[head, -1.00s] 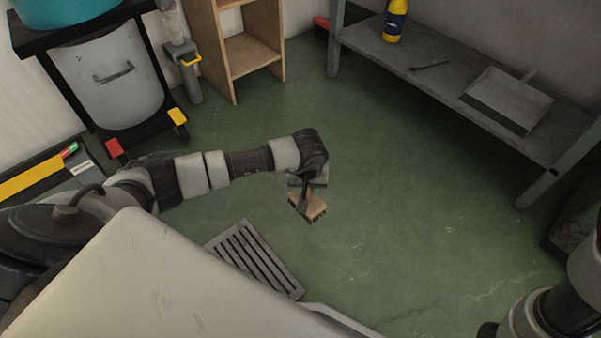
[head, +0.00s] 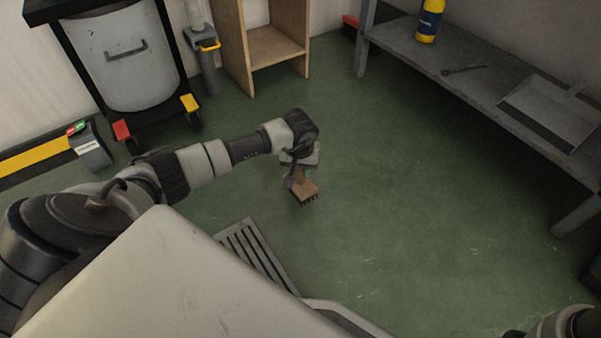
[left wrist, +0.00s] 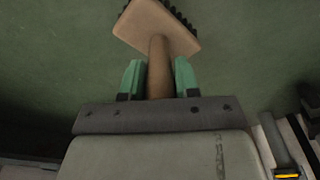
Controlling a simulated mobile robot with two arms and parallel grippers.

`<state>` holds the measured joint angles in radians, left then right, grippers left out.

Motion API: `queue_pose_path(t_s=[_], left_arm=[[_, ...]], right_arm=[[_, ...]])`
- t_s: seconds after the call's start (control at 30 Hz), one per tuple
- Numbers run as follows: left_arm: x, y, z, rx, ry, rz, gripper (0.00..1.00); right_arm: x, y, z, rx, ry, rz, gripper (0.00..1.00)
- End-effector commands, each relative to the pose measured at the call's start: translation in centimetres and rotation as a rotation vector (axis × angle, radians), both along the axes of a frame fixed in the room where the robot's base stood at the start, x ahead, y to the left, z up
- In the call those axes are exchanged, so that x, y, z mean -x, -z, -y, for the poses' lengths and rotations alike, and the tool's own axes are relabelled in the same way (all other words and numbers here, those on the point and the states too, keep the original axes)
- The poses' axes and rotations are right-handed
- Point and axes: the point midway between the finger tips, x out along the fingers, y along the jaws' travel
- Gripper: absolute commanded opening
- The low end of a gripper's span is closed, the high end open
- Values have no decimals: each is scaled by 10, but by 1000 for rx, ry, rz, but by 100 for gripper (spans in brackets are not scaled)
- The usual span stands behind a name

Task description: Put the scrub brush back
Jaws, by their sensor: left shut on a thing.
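The scrub brush (head: 305,190) has a tan wooden block with dark bristles. It hangs below my left gripper (head: 296,172) in the head view, above the green floor. In the left wrist view, the brush block (left wrist: 155,27) is at the top, and its round wooden handle (left wrist: 159,65) runs between the green fingertips of my left gripper (left wrist: 158,78). The gripper is shut on the handle. My right gripper is not in view; only part of my right arm shows at the bottom right of the head view.
A grey bench (head: 470,92) at the right holds a yellow bottle (head: 429,20), a wrench (head: 464,69) and a dustpan (head: 550,112). A wooden shelf (head: 275,47) stands at the back, beside a cart with a grey bin (head: 122,60). A drain grate (head: 250,250) lies in the floor. The middle floor is clear.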

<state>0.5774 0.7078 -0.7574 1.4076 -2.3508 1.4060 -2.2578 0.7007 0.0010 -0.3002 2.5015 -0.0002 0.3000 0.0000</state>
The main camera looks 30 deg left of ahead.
Motion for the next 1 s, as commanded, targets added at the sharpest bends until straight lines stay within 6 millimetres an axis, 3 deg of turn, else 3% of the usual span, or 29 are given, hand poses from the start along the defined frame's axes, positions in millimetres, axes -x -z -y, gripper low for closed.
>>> queue_pose_path(t_s=[0.3, 0.7, 0.73, 0.8, 0.9, 1.0], left_arm=[[0, 41, 1, 1, -1, -2, 9], [0, 42, 0, -1, 0, 0, 9], [0, 42, 0, 0, 0, -1, 34], [0, 41, 0, 0, 0, -1, 44], [0, 41, 0, 0, 0, -1, 56], [0, 41, 1, 0, 0, -1, 56]], right_arm=[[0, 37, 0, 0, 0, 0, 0], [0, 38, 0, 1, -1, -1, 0], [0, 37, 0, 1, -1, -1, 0], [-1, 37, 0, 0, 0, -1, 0], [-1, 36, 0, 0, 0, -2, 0], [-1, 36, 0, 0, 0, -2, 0]])
